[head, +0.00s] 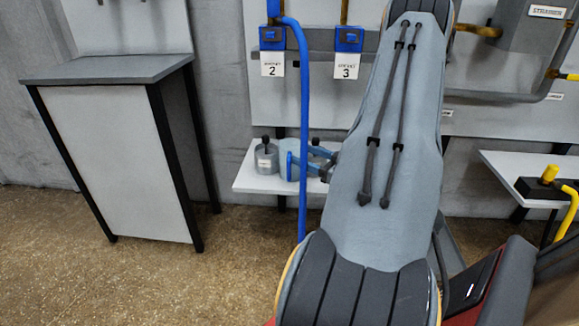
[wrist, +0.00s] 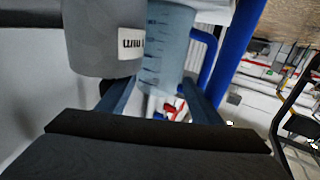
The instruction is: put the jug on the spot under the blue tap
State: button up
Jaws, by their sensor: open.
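The jug (head: 284,158) is a pale blue see-through vessel with a blue handle, standing on a small white shelf beside a grey canister. In the wrist view the jug (wrist: 168,50) shows dark measuring marks, with its handle to the right. My gripper (head: 314,160) is open at the right side of the jug. In the wrist view its two fingers (wrist: 155,92) point at the jug; I cannot tell whether they touch it. Two blue tap blocks hang on the wall panel, one above label 2 (head: 272,38) and one above label 3 (head: 347,39). The spot is not clearly visible.
The grey canister (head: 265,159) stands close at the jug's left on the shelf (head: 248,182). A blue upright pipe (head: 304,100) passes in front of the shelf. A grey-topped cabinet (head: 110,68) stands left. My arm hides much of the middle.

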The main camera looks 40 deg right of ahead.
aim_at(294, 151)
jog(key=w, duration=0.2)
jog(key=w+b, duration=0.1)
jog(key=w, duration=0.1)
jog(key=shift+a+f, duration=0.1)
jog(key=shift+a, duration=0.3)
jog(key=c, duration=0.8)
jog(key=shift+c, duration=0.2)
